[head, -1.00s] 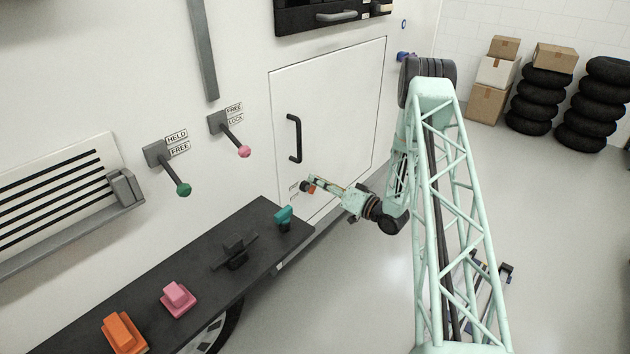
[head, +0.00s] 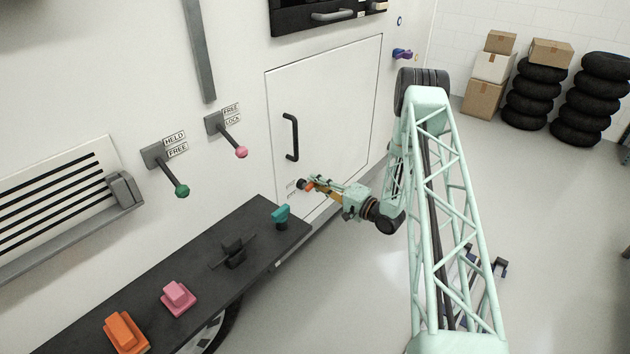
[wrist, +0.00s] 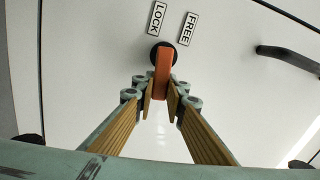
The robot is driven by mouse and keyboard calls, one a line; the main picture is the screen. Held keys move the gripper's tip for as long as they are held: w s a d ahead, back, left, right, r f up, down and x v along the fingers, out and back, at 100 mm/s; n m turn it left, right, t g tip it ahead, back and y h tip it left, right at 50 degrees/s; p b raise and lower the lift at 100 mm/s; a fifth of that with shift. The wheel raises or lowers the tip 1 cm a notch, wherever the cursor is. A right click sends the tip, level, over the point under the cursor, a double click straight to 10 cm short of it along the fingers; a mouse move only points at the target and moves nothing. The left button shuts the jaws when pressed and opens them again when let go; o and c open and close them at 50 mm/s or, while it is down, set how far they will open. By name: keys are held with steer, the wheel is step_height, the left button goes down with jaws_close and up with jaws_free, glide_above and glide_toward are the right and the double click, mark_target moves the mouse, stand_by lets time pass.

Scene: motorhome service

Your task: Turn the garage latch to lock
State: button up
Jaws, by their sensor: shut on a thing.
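The garage latch is an orange handle (wrist: 162,72) on a dark round base (wrist: 160,50), set low on the garage door. My gripper (wrist: 161,98) is shut on the orange handle, with one finger on each side of it. The handle points down toward the gripper in the wrist view, below the LOCK label (wrist: 157,18) and the FREE label (wrist: 188,28). In the head view my gripper (head: 316,186) is at the lower left of the door, and the orange handle (head: 309,186) shows only as a small piece at the fingertips.
The garage door (head: 335,110) has a black grab handle (head: 291,137) above the latch. A dark shelf (head: 262,215) with a teal knob (head: 281,214) lies to the left. Levers with a pink knob (head: 241,152) and a green knob (head: 182,191) stick out of the wall.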

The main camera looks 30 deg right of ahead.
steer(key=shift+f+m, duration=0.3)
steer(key=shift+m, duration=0.6)
steer(key=o, duration=0.9)
steer(key=shift+v, duration=6.05)
steer(key=shift+w, duration=0.1)
